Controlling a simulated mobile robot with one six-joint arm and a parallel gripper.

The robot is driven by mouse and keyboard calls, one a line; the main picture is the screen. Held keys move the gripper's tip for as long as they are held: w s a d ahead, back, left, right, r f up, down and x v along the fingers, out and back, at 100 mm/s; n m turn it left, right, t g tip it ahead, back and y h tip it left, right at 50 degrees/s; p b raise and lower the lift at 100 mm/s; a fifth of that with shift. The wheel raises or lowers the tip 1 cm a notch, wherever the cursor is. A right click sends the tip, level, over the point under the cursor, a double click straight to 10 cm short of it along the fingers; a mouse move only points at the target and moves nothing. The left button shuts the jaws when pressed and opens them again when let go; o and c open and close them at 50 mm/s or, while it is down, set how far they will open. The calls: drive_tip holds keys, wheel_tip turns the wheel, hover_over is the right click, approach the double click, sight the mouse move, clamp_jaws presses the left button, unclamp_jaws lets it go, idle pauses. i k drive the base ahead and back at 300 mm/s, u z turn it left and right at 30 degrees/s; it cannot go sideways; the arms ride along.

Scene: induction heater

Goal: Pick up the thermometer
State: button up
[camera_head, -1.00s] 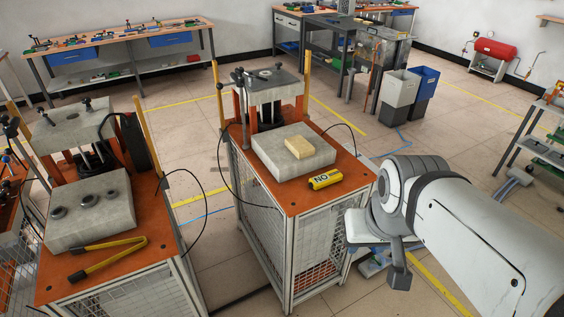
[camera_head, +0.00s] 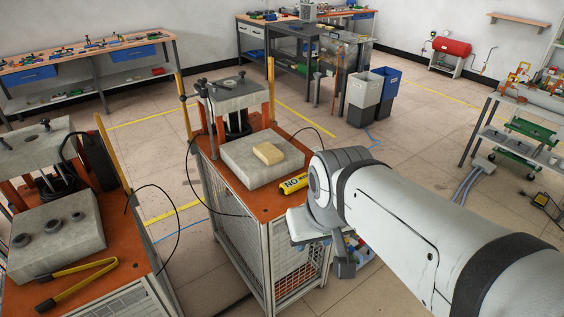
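A yellow device with black "NO" lettering (camera_head: 292,185) lies on the orange top of the middle workstation, near its right edge. It may be the thermometer; I cannot tell for sure. My arm's end now covers its right end. My gripper (camera_head: 325,246) shows at the lower left end of my white arm, in front of the workstation's right corner. It appears nearer to the camera than the yellow device and apart from it. Its fingertips are not clear, so I cannot tell whether it is open or shut. No held object is visible.
A tan block (camera_head: 268,153) sits on the grey slab (camera_head: 240,160) behind the yellow device. Black cables loop beside the workstation. Yellow-handled tongs (camera_head: 75,281) lie on the left workstation. Bins (camera_head: 365,95) stand behind on open floor. A cart (camera_head: 520,135) is at right.

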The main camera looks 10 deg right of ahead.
sight(298, 182)
drive_tip(key=i, duration=0.9)
drive_tip(key=u, duration=0.05)
